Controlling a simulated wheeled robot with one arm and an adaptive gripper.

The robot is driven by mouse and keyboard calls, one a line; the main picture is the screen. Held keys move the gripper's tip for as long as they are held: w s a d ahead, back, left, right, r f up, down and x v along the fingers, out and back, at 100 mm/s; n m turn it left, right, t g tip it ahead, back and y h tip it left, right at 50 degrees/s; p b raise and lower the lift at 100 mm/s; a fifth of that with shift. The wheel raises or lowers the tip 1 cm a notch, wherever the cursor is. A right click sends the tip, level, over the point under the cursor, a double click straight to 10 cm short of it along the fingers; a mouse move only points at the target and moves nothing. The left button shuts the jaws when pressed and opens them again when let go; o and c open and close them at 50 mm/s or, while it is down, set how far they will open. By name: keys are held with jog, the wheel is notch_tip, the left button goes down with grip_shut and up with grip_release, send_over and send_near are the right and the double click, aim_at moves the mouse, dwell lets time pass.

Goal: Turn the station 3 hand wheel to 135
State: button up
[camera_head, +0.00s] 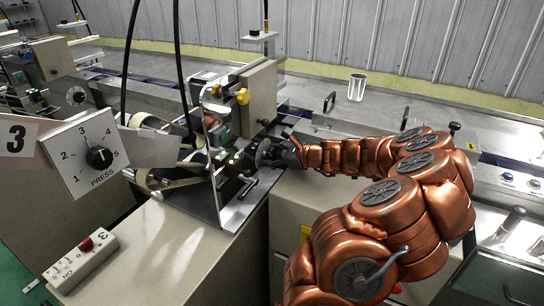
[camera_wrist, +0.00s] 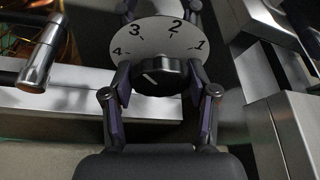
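My gripper (camera_head: 284,152) is at the side of the station 3 machine, next to a dark round hand wheel (camera_head: 263,152). In the wrist view, my gripper (camera_wrist: 162,76) has one finger on each side of a black round knob (camera_wrist: 162,80). The fingertips are very close to its sides; I cannot tell whether they press on it. A pale mark on the knob points up and to the left. Behind it is a light round dial plate (camera_wrist: 152,38) with the numbers 1 to 4 visible. No figure 135 is readable.
A sign with 3 (camera_head: 16,137) stands left of a PRESS dial (camera_head: 88,155) marked 1 to 5. A small control box (camera_head: 80,262) is lower left. A metal cup (camera_head: 356,87) stands on the rear bench. Metal bars and blocks flank the dial plate in the wrist view.

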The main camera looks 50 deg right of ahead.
jog(key=o, duration=0.5)
jog(key=v, duration=1.2)
dwell(0.6)
